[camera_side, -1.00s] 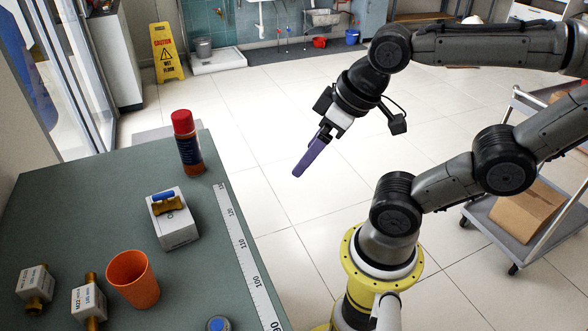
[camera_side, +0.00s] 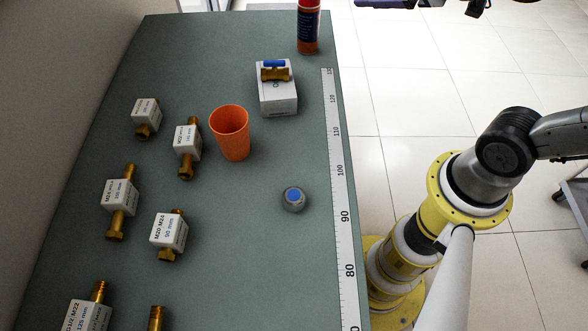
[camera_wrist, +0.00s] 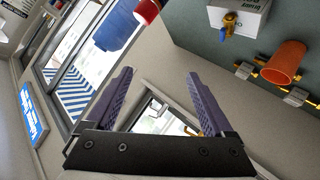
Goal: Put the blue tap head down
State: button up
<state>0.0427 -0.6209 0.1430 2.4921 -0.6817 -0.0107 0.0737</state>
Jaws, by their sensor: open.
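The blue tap head (camera_side: 293,198), a short grey round piece with a blue top, stands on the green bench beside the ruler in the side view. Its blue face points up and nothing holds it. I do not make it out in the wrist view. My gripper (camera_wrist: 158,72) shows in the wrist view with its two purple fingers wide apart and nothing between them. In the side view only dark parts of my arm show at the top edge, so the fingers are hidden there. My gripper is well away from the tap head.
An orange cup (camera_side: 230,134), a white box (camera_side: 278,98) bearing a brass valve with a blue handle (camera_side: 274,64), and a red-capped can (camera_side: 308,30) stand on the bench. Several labelled brass fittings lie left. A ruler (camera_side: 343,190) runs along the right edge. Bench around the tap head is clear.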

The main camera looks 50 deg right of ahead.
jog(key=w+a+f+n+y, duration=0.3)
jog(key=a+f+n+y, duration=0.1)
jog(key=a+n, duration=0.1)
jog(key=n+g+y, duration=0.5)
jog(key=g+y, duration=0.3)
jog(key=g, duration=0.3)
send_near(301, 191)
jog(key=s+v, duration=0.1)
jog(key=v, duration=0.3)
jog(key=shift+w+a+f+m, duration=0.15)
jog(key=shift+a+f+m, duration=0.05)
jog(key=shift+m, duration=0.2)
jog(key=shift+f+y, duration=0.15)
jog(key=shift+y, duration=0.15)
jog(key=shift+w+x, duration=0.15)
jog(key=shift+x, duration=2.1)
jog(key=shift+w+x, duration=0.15)
jog(key=shift+x, duration=2.15)
jog(key=shift+w+x, duration=0.15)
jog(key=shift+x, duration=2.1)
jog(key=shift+d, duration=0.1)
jog(key=shift+c, duration=0.2)
grip_shut()
